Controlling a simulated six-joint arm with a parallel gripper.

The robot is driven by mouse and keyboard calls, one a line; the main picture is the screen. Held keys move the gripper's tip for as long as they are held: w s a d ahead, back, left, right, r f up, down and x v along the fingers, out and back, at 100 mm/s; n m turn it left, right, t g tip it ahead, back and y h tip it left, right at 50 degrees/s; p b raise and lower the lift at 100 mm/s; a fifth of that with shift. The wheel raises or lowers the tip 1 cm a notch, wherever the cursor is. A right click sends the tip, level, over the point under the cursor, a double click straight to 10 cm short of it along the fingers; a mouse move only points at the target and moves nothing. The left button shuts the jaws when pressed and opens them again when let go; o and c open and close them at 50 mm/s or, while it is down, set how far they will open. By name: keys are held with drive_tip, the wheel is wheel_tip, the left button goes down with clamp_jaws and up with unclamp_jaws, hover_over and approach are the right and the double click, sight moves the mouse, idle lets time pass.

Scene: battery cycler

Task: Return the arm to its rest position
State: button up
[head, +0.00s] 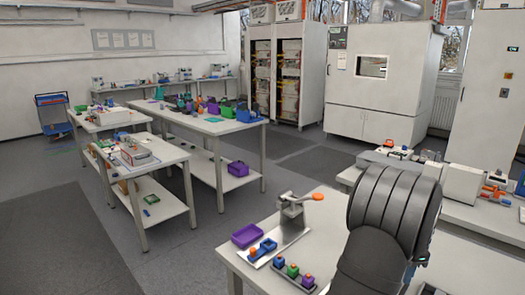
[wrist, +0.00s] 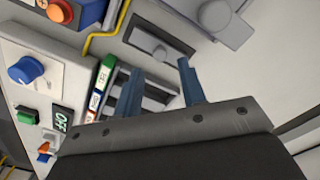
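My gripper (wrist: 158,78) shows in the wrist view as two blue-grey fingers spread apart, with nothing between them. It is over or in front of a light grey device panel (wrist: 50,62); I cannot tell the exact distance. In the head view my dark arm fills the lower right, and the gripper itself is hidden behind it or out of frame.
In the head view, a lever press (head: 293,212) and a purple bin (head: 247,235) stand left of my arm.

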drive_tip(key=shift+f, duration=1.4)
wheel_tip(320, 180, up, 10)
wheel_tip(320, 180, down, 12)
drive_tip(key=shift+r, duration=0.15)
drive_tip(key=r, duration=0.5)
drive_tip(key=shift+s+d+r, duration=0.15)
drive_tip(key=shift+s+d, duration=0.05)
drive_tip(key=shift+s, duration=0.2)
drive_tip(key=s+d+r, duration=0.3)
drive_tip(key=s+r, duration=0.4)
drive_tip(key=s, duration=0.4)
drive_tip(key=s+a+r, duration=0.7)
drive_tip(key=a, duration=0.3)
drive_tip(key=shift+w+a+f, duration=0.6)
drive_tip(key=shift+w+f, duration=0.45)
drive_tip(key=shift+w, duration=0.55)
drive_tip(key=shift+w+a+f, duration=0.6)
drive_tip(key=shift+w+f, duration=0.5)
drive_tip(key=shift+w, duration=0.45)
drive_tip(key=shift+w+a+f, duration=0.6)
drive_tip(key=shift+w+f, duration=0.45)
drive_tip(key=shift+w, duration=0.55)
